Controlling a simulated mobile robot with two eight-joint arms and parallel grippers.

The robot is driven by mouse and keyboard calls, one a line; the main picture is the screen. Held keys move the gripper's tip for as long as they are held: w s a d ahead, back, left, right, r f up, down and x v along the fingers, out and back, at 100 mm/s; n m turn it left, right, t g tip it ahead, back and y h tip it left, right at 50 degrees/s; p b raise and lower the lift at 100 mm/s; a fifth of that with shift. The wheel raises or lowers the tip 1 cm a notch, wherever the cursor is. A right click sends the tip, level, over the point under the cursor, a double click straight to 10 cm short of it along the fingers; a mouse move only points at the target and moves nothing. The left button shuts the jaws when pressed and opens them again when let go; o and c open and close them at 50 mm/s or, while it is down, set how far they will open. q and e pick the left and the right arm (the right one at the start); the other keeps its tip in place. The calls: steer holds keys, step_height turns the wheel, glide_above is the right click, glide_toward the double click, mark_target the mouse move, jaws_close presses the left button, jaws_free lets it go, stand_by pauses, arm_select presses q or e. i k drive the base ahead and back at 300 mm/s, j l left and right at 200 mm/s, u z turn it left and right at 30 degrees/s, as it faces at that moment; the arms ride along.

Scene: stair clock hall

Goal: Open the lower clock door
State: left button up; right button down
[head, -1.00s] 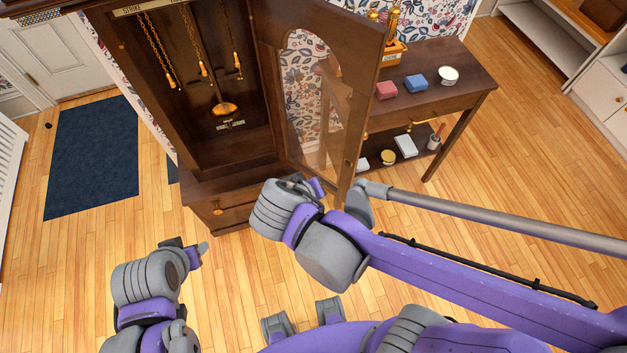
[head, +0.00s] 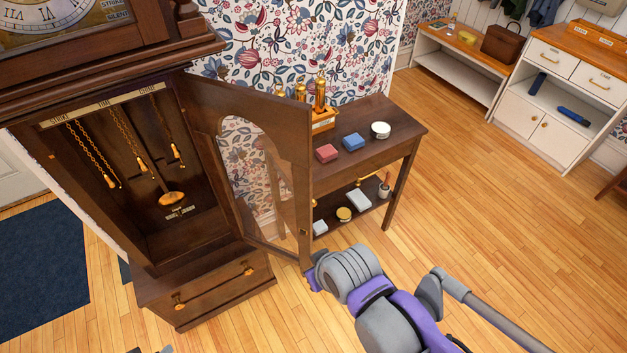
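The tall dark wooden clock (head: 150,262) stands at the left in the head view. Its lower door (head: 302,150), a dark frame with an arched glass pane (head: 255,185), stands swung wide open to the right. The open case shows chains, brass weights and a pendulum bob (head: 172,198). My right gripper (head: 312,274) is at the bottom free corner of the door, close to it or touching. Its fingers are mostly hidden behind its wrist, so its opening is unclear. Only a small grey tip, likely of my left gripper (head: 150,350), shows at the bottom edge.
The wooden floor at right is clear; white cabinets (head: 560,110) stand beyond.

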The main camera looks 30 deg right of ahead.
mark_target(206, 101)
steer(key=i+l+u, duration=0.15)
steer(key=l+u, duration=0.15)
steer(key=l, duration=1)
steer(key=l+u, duration=0.35)
steer(key=l, duration=0.9)
